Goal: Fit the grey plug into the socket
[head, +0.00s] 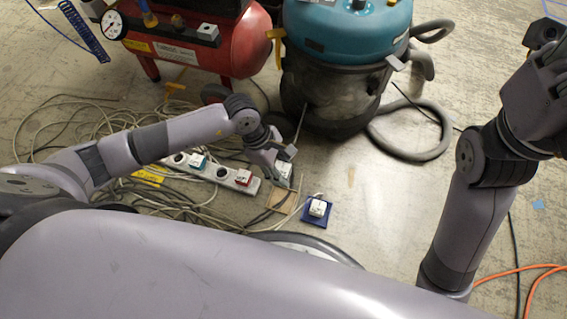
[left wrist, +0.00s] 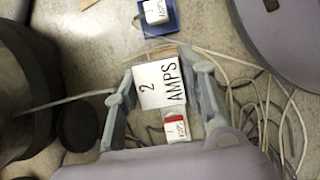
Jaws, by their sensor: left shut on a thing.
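My left gripper (head: 287,180) is shut on a light grey plug (head: 283,168). In the left wrist view its top (left wrist: 158,84) faces the camera and reads "2 AMPS", with a finger on each side. A thin pale cord runs from it to the left in that view. The plug is beside the right end of a white power strip (head: 209,171) on the floor and apart from it as far as I can tell. The strip has round sockets (head: 221,172) without plugs. The plug's underside is hidden. My right arm is at the right; its fingers do not show.
The strip bears a blue-marked plug (head: 198,162) and a red-marked plug (head: 243,178). A white plug (head: 318,208) sits on a blue pad. Loose cables (head: 100,125) surround the strip. A red compressor (head: 225,45) and a vacuum cleaner (head: 345,80) stand behind.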

